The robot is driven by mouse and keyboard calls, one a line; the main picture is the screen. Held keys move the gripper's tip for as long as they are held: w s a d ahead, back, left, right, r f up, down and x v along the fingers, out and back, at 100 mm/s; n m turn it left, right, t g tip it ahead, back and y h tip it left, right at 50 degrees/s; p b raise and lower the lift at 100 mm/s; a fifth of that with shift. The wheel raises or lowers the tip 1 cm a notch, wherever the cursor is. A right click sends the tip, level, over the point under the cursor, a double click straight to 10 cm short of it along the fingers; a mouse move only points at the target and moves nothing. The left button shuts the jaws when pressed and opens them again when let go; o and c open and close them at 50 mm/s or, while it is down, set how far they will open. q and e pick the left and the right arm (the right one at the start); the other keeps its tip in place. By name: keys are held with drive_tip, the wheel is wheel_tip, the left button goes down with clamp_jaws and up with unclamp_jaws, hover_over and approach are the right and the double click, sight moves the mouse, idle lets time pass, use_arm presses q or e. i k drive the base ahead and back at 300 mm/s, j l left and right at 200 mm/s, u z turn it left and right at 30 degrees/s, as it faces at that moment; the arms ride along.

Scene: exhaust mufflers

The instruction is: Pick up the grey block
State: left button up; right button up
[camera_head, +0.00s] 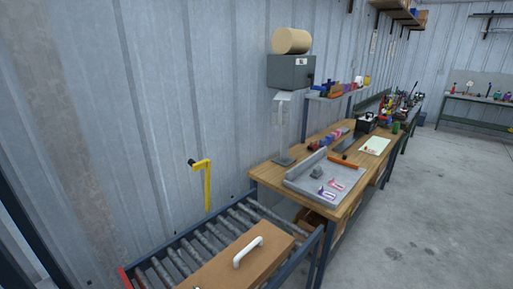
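A small grey block-like piece (316,172) lies in the shallow grey tray (298,186) on the wooden workbench, right of the picture's middle. It is small in the picture and its exact shape is hard to make out. Two small pinkish pieces lie in the same tray, to the right of and nearer than the grey piece. Neither of my grippers shows in the head view.
A roller conveyor (190,257) carries a brown board (222,270) with a white handle in front of the bench. A yellow bracket (207,186) stands by the wall. A grey box (290,72) is above the bench. Open concrete floor (430,215) lies at right.

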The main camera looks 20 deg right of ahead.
sight(316, 172)
drive_tip(key=i+l+u, duration=0.25)
drive_tip(key=l, duration=0.6)
drive_tip(key=l+u, duration=0.25)
drive_tip(key=l, duration=0.6)
drive_tip(key=l+u, duration=0.25)
drive_tip(key=l, duration=0.65)
drive_tip(key=l+u, duration=0.25)
drive_tip(key=l, duration=0.65)
drive_tip(key=k+l+u, duration=0.1)
drive_tip(key=l+u, duration=0.15)
drive_tip(key=l, duration=0.65)
